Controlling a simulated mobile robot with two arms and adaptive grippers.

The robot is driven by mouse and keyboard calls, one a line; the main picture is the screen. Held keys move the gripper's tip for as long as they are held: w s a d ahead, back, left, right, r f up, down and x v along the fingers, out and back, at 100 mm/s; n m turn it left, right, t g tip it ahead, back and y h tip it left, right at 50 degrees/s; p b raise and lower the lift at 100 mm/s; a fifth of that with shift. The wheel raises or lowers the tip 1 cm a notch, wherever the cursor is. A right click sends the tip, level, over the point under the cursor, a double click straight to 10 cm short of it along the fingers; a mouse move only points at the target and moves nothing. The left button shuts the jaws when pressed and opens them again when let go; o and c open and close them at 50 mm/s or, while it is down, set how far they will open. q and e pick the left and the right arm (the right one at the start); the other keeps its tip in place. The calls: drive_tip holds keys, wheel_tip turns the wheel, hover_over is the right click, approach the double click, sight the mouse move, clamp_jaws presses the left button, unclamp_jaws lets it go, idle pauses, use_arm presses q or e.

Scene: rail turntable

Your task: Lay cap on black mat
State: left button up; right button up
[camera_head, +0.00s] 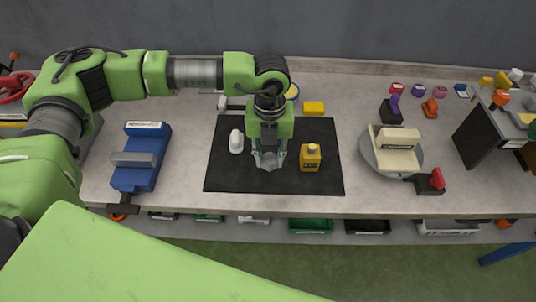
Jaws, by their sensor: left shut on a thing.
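The black mat (225,178) lies flat on the workbench in the middle of the head view. My left gripper (268,162) points down over the middle of the mat, its fingers close to the surface. It is shut on a small pale thing, probably the cap, mostly hidden between the fingers. I cannot tell whether that thing touches the mat. A yellow bottle (311,158) stands on the mat just right of the gripper. A white rounded object (237,141) lies on the mat to the left. My right gripper is not in view.
A blue vise-like device (141,158) stands left of the mat. A round turntable (378,165) bearing a cream block (396,148) stands to the right. A yellow block (314,108) sits behind the mat. Bins, including a green one (310,226), line the lower shelf. The mat's front is clear.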

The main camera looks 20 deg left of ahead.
sight(267, 156)
use_arm(q)
drive_tip(key=w+f, duration=0.1)
drive_tip(key=w+a+f+p, duration=0.1)
drive_tip(key=f, duration=0.1)
drive_tip(key=w+f, duration=0.1)
drive_tip(key=shift+w+a+f, duration=0.1)
drive_tip(key=shift+a+f, duration=0.15)
drive_tip(key=shift+a, duration=0.05)
wheel_tip(267, 156, down, 3)
drive_tip(key=shift+r+p, duration=0.1)
drive_tip(key=shift+p, duration=1.15)
drive_tip(key=shift+w+f, duration=0.1)
drive_tip(key=shift+f, duration=0.1)
drive_tip(key=shift+f, duration=0.15)
drive_tip(key=shift+f+b, duration=0.15)
drive_tip(key=shift+b, duration=0.15)
drive_tip(key=o, duration=1.2)
drive_tip(key=shift+o, duration=0.2)
